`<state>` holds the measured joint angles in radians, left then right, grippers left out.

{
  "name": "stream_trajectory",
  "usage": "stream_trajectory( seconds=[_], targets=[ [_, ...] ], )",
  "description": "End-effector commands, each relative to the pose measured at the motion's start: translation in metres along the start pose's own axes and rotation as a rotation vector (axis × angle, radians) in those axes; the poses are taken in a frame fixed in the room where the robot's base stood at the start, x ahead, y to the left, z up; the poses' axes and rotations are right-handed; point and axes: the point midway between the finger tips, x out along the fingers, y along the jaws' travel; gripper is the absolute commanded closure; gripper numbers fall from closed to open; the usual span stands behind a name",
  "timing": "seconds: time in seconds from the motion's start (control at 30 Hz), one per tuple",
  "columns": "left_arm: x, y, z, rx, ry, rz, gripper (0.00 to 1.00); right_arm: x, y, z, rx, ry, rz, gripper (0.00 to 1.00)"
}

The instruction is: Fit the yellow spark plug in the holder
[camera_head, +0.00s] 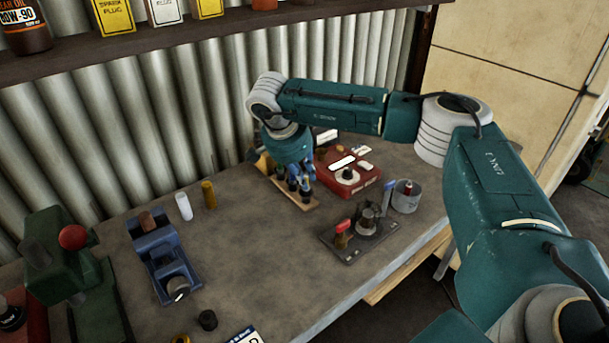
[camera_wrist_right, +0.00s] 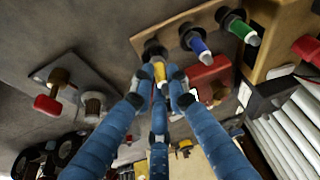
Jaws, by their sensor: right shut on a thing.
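The yellow spark plug (camera_wrist_right: 160,72) is between the fingers of my right gripper (camera_wrist_right: 160,84), which is shut on it. The plug's far end meets a dark socket on a wooden board (camera_wrist_right: 140,40); I cannot tell how deep it sits. A blue plug (camera_wrist_right: 198,45) and a green plug (camera_wrist_right: 245,32) stand in the same board. In the head view my right gripper (camera_head: 294,178) reaches down over the board (camera_head: 312,207), and the yellow plug is hidden there. My left gripper is not in view.
A red box (camera_head: 348,172) stands close to the board. A dark plate with a red-handled clamp (camera_head: 342,238) and a metal cup (camera_head: 406,197) are to its right. A blue fixture (camera_head: 160,248) and a green press (camera_head: 75,270) stand left. The middle bench is clear.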

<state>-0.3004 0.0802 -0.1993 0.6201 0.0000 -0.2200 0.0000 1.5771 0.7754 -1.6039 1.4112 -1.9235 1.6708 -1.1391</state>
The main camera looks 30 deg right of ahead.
Motion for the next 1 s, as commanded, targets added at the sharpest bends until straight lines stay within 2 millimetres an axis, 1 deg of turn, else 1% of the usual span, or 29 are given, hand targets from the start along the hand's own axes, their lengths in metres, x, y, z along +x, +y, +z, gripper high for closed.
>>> stream_trajectory(
  seconds=[0.43, 1.0],
  targets=[
    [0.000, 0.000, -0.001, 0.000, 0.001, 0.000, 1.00, 0.000, 0.000, 0.000, 0.000, 0.000, 0.000, 1.00],
    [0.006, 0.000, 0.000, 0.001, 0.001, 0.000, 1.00, 0.011, 0.000, 0.005, 0.000, 0.000, 0.000, 1.00]
  ],
)
